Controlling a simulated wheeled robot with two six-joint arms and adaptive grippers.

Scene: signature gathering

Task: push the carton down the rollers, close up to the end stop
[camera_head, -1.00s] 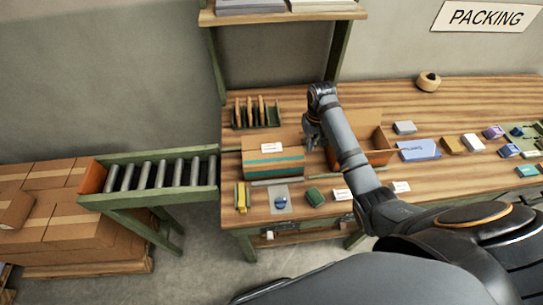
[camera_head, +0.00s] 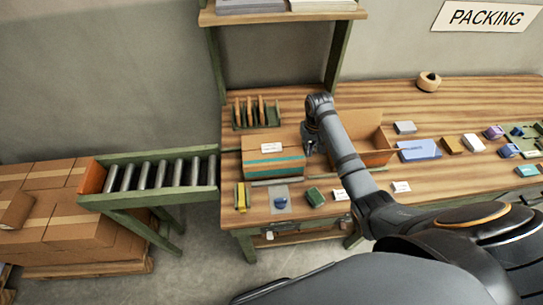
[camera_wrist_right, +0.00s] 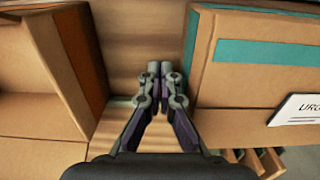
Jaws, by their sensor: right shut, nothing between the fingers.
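The closed carton (camera_head: 272,157), brown with a teal band and a white label, sits on the bench at the bench end of the rollers. It also shows at the right of the right wrist view (camera_wrist_right: 255,62). My right gripper (camera_head: 309,148) is shut and empty, low beside the carton's right side; the wrist view shows its fingertips (camera_wrist_right: 160,68) together in the gap between the carton and an open box. The rollers (camera_head: 160,173) run left from the bench in a green frame. An orange end stop (camera_head: 92,177) closes their far left end. My left gripper is not in view.
The open brown box (camera_head: 375,143) stands just right of my right gripper. A rack with upright dividers (camera_head: 257,114) stands behind the carton. A tape dispenser (camera_head: 241,197) and small items lie in front. Stacked cartons (camera_head: 60,220) fill the far left. The rollers are clear.

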